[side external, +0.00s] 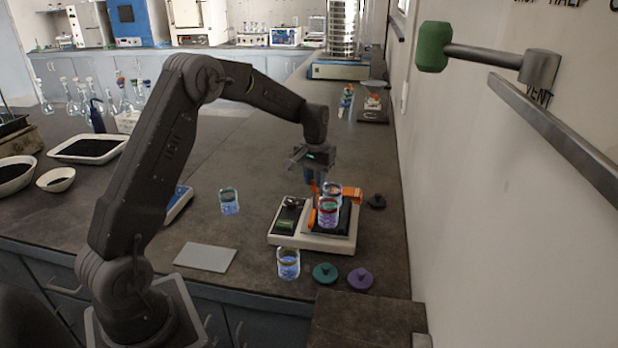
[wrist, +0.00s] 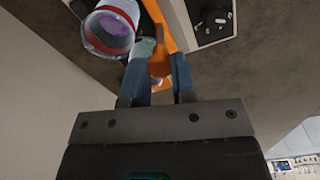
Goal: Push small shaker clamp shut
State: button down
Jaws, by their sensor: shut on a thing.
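The small shaker (side external: 285,239) is a pale unit with a dark top on the bench, and part of it shows in the wrist view (wrist: 208,22). Its orange clamp (side external: 352,194) shows beside the stacked clear jars with red and purple bands (side external: 328,212). In the wrist view the orange clamp arm (wrist: 160,25) runs between the blue fingers of my gripper (wrist: 160,62). My gripper (side external: 314,184) points down above the shaker, shut on the clamp. A clear banded jar (wrist: 108,30) is close to its left finger. The fingers partly hide the clamp, so how far it is closed is unclear.
Glass jars (side external: 229,201) (side external: 288,264) stand left and in front of the shaker. A green lid (side external: 325,273), a purple lid (side external: 360,279) and a black knob-like lid (side external: 376,201) lie nearby. A grey plate (side external: 205,257) lies to the left. The wall is close at right.

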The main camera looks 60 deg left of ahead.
jog(key=shift+w+d, duration=0.4)
jog(key=shift+d, duration=0.1)
jog(key=c, duration=0.9)
grip_release()
jog(key=shift+c, duration=0.2)
notch_tip(320, 180, up, 14)
